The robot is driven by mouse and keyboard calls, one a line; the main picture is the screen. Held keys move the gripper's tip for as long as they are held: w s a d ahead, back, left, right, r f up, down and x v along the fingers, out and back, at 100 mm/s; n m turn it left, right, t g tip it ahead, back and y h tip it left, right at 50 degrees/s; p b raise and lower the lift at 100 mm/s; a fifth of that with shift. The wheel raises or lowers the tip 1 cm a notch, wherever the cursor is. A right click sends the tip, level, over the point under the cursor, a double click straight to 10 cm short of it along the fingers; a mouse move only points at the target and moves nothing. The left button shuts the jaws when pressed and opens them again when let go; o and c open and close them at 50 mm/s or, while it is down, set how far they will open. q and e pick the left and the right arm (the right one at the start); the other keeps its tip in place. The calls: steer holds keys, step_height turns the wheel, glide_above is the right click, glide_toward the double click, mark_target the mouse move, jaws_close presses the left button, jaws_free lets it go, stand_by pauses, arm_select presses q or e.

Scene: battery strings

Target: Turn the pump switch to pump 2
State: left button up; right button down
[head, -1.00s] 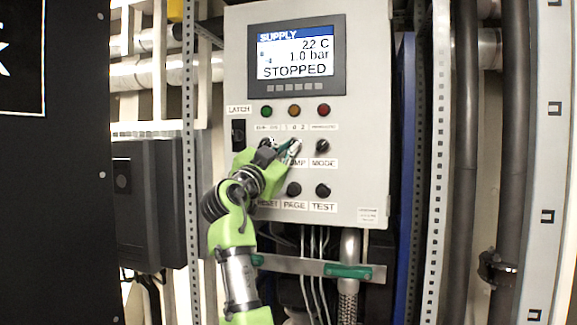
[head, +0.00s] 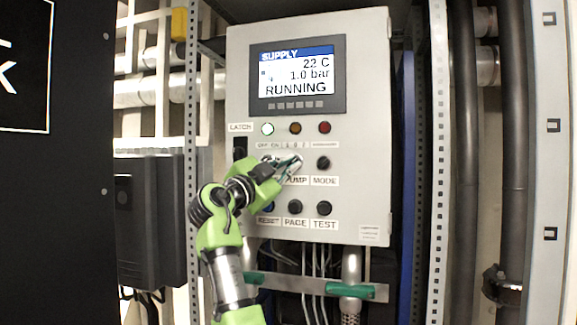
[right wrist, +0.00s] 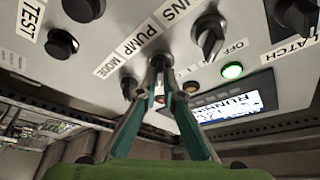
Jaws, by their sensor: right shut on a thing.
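The grey control box (head: 365,100) faces me. Its screen (head: 296,75) reads SUPPLY, 22 C, 1.0 bar, RUNNING. My right gripper (head: 292,165) reaches in from the lower left and is shut on the pump switch, above the PUMP label (head: 297,181). The switch is mostly hidden by the fingers in the head view. In the right wrist view the fingertips (right wrist: 159,66) meet at the pump switch (right wrist: 157,59), beside the PUMP label (right wrist: 135,42). I cannot read which number the switch points to. My left gripper is not in view.
The MODE knob (head: 323,163) is close to the right of the fingers. The PAGE (head: 295,207) and TEST (head: 324,208) buttons are below. The green lamp (head: 267,129) is lit. A black panel (head: 55,200) stands at the left.

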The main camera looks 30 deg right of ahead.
steer(key=c, duration=2.2)
jaws_free()
steer(key=shift+a, duration=0.1)
steer(key=v, duration=1.2)
steer(key=shift+f, duration=0.1)
